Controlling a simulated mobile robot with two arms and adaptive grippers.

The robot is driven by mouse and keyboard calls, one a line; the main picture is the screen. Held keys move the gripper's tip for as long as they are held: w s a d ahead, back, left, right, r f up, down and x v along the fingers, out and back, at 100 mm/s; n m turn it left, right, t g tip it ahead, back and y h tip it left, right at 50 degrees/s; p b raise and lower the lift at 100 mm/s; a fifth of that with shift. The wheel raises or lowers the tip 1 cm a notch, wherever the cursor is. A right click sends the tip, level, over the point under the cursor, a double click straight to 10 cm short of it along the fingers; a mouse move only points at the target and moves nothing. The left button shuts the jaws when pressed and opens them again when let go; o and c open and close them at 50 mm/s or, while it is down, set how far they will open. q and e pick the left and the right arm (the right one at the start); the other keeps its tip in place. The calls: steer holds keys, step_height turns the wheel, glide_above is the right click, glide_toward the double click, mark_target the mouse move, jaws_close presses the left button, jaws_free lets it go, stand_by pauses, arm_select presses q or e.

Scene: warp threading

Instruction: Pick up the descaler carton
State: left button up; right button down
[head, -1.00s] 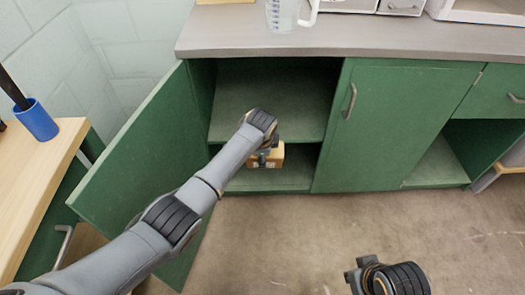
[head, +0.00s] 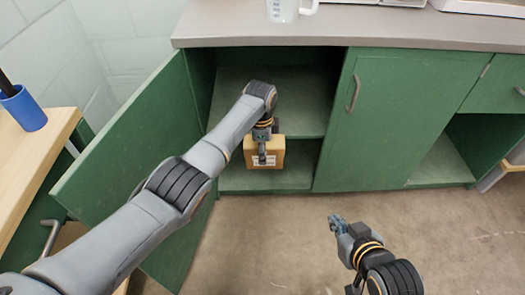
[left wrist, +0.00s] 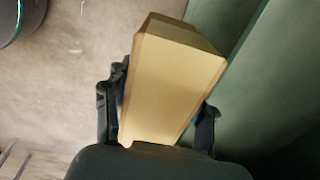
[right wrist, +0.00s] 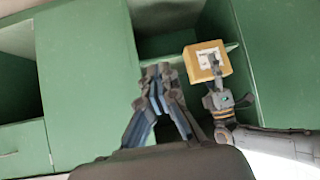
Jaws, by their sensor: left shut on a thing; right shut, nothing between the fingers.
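The descaler carton (head: 272,153) is a small tan box with a pale label low on its front. My left gripper (head: 262,158) is shut on it and holds it at the front of the open green cabinet, near the lower shelf. In the left wrist view the carton (left wrist: 172,85) sits between the two fingers. In the right wrist view the carton (right wrist: 210,63) shows a white label, with the left gripper at it. My right gripper (head: 336,222) is shut and empty above the floor, right of the carton; its fingers also show in the right wrist view (right wrist: 157,75).
The open cabinet door (head: 125,150) stands left of my left arm. A closed green door (head: 395,115) is right of the opening. A grey countertop (head: 350,30) with a clear jug (head: 284,9) is above. The floor (head: 290,240) in front is free.

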steer(key=w+a+r+t+y+b, duration=0.2)
steer(key=r+t, duration=0.3)
steer(key=r, duration=0.3)
steer(key=w+a+r+t+y+b, duration=0.1)
steer(key=w+r+t+y+b, duration=0.1)
steer(key=r+t, duration=0.4)
step_height(320, 180, up, 4)
steer(key=shift+w+a+f, duration=0.2)
steer(key=shift+w+a, duration=0.2)
steer(key=shift+w, duration=0.05)
